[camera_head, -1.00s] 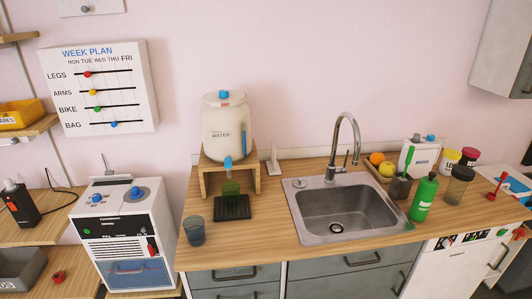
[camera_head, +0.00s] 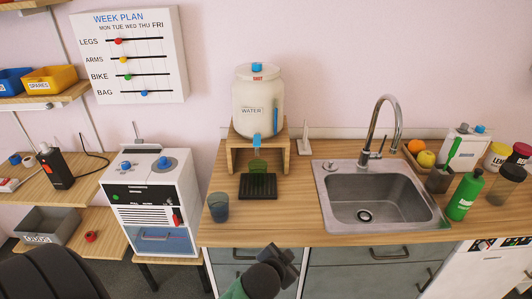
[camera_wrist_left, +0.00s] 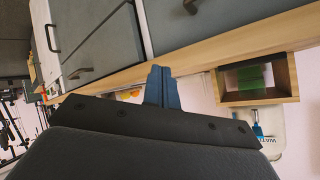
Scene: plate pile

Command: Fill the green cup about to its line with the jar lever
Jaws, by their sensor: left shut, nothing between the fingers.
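The translucent green cup (camera_head: 258,166) stands at the black drip tray (camera_head: 258,187), below the blue tap lever (camera_head: 256,143) of the white water jar (camera_head: 257,105). The cup's line and water level are too small to tell. My left gripper (camera_head: 283,257) is low in front of the counter's front edge, well apart from cup and lever. In the left wrist view its fingers (camera_wrist_left: 163,88) are shut and empty; the green cup (camera_wrist_left: 250,76) shows tipped over by the camera's angle, inside the wooden stand (camera_wrist_left: 288,78). My right gripper is not in view.
A dark blue cup (camera_head: 218,207) stands left of the tray, near the counter's front edge. The sink (camera_head: 375,198) and its tall faucet (camera_head: 388,115) are to the right. The counter in front of the tray is clear.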

